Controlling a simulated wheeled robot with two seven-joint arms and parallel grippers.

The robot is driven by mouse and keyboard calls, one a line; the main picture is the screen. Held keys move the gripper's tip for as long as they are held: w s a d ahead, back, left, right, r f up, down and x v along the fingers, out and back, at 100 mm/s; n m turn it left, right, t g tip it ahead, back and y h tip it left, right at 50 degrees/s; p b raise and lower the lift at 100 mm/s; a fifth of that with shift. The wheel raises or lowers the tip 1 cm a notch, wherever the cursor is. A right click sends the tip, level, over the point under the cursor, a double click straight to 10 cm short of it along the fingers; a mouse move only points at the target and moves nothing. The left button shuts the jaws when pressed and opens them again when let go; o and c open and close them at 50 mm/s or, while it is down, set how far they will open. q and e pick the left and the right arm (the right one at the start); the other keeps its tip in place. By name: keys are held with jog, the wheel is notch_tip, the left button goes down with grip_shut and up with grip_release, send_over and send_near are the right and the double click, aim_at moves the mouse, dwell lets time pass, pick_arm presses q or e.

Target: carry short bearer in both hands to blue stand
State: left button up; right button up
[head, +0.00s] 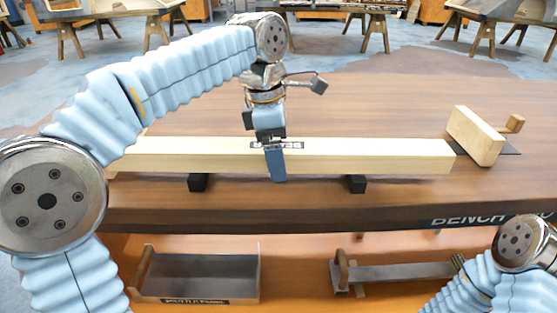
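The short bearer, a long pale wooden beam (370,155), lies level across two black blocks (198,183) on the brown bench. Its dark label is partly covered by my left gripper (274,160). The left gripper points down at the middle of the beam. One blue finger hangs in front of the beam's near face. The other finger is hidden, so I cannot tell whether the gripper is closed on the beam. Part of my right arm shows at the lower right, but its gripper is out of view. I see no blue stand.
A wooden block with a peg (476,136) stands on the bench (400,205) just past the beam's right end. Below the bench's front edge are a grey tray (200,275) and a dark bar-shaped tool (400,272). Trestle tables stand at the back.

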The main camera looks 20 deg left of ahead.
pick_arm(q)
jog(key=shift+d+f, duration=0.1)
jog(key=shift+f, duration=0.55)
jog(key=shift+c, duration=0.4)
grip_shut()
